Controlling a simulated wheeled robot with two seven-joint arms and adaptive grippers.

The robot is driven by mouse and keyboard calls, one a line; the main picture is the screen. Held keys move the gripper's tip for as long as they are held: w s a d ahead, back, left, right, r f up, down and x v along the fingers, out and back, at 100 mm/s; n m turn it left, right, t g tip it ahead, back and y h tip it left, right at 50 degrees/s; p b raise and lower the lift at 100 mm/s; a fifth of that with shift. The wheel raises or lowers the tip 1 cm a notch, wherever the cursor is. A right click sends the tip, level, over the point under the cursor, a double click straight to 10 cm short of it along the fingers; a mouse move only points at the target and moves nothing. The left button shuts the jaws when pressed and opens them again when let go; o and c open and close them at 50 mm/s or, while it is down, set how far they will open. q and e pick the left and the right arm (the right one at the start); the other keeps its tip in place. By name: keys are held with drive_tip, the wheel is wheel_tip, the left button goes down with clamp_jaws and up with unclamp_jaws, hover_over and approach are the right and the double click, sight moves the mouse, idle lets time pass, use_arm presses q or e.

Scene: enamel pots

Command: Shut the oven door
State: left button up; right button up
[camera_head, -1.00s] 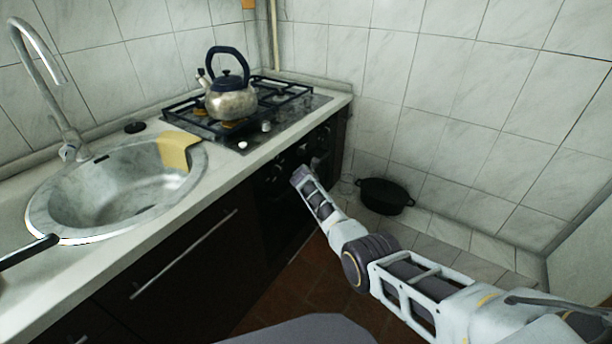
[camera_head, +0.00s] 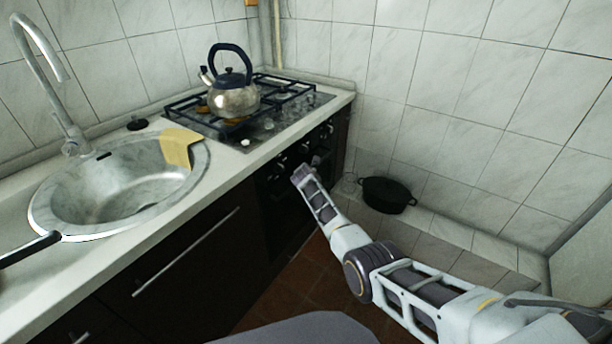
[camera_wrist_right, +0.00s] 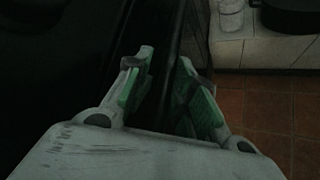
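The oven (camera_head: 285,212) is built into the counter under the hob, with a dark front and a row of knobs (camera_head: 303,148). Its door is dark and partly behind my right arm; I cannot tell how far it stands open. My right gripper (camera_head: 301,174) is at the oven front, just below the knobs. In the right wrist view the fingers of my right gripper (camera_wrist_right: 165,88) are apart, with a dark, upright edge or strip between and beyond them. I cannot tell whether they touch it.
A kettle (camera_head: 233,98) stands on the hob (camera_head: 318,99). A sink (camera_head: 75,205) with a yellow cloth-like piece (camera_head: 181,147) is at left. A black pot (camera_head: 387,195) sits on a low tiled ledge (camera_head: 440,228) right of the oven, also in the right wrist view (camera_wrist_right: 290,18).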

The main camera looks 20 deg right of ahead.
drive_tip(key=v, duration=1)
drive_tip(key=shift+s+r, duration=0.3)
idle(0.8)
idle(0.6)
